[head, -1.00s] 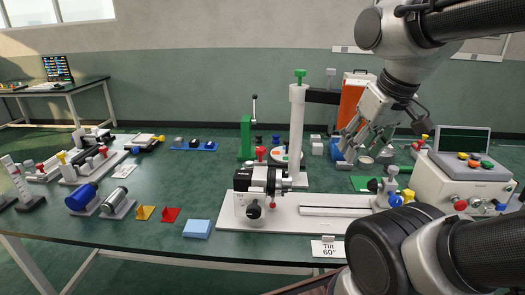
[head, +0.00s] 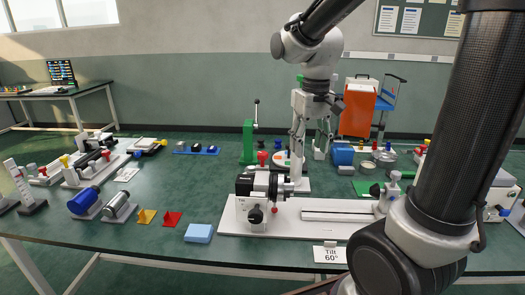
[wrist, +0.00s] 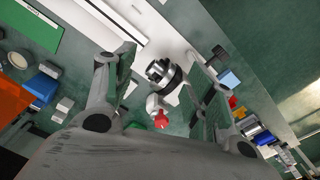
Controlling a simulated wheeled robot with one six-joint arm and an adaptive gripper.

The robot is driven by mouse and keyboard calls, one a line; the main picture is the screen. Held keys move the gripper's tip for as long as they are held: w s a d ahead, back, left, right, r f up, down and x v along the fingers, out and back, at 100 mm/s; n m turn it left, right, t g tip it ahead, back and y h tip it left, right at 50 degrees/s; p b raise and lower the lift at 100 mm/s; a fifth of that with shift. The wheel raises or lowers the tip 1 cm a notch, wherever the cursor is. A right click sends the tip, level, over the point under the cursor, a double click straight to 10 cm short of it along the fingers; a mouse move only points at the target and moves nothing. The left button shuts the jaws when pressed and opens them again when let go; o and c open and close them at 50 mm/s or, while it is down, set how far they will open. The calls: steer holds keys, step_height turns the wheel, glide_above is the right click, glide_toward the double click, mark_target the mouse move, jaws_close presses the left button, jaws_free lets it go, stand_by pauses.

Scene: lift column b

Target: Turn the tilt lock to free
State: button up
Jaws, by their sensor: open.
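A device on a white base plate (head: 330,233) carries a black and silver cylinder head (head: 258,184) with a black round knob (head: 254,215) on its white front housing. A card reading "Tilt 60°" (head: 330,253) stands before it. I cannot tell which part is the tilt lock, nor its setting. A red knob (head: 262,157) stands behind the head. In the wrist view the silver-black head (wrist: 163,72) and a red knob (wrist: 160,119) show between the spread fingers.
A green lever stand (head: 249,142) is left of my gripper. A blue block (head: 342,155) and small parts lie to its right. A light blue block (head: 198,233) lies at the front. My own arm covers much of the right side. Bare table shows left of the light blue block.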

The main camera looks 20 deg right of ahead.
mark_target(262, 153)
steer(key=w+a+m, duration=0.2)
steer(key=w, duration=0.4)
steer(key=w+a+f+m, duration=0.1)
steer(key=w+a+m, duration=0.1)
steer(key=w, duration=0.5)
steer(key=w+a+f+m, duration=0.1)
steer(key=w+a+m, duration=0.1)
steer(key=w, duration=0.4)
steer(key=shift+w+a+f+m, duration=0.15)
steer(key=shift+a+m, duration=0.15)
steer(key=shift+m, duration=0.7)
steer(key=shift+s+f+m, duration=0.2)
steer(key=shift+f+m, duration=0.2)
step_height(262, 153, down, 7)
steer(key=c, duration=1)
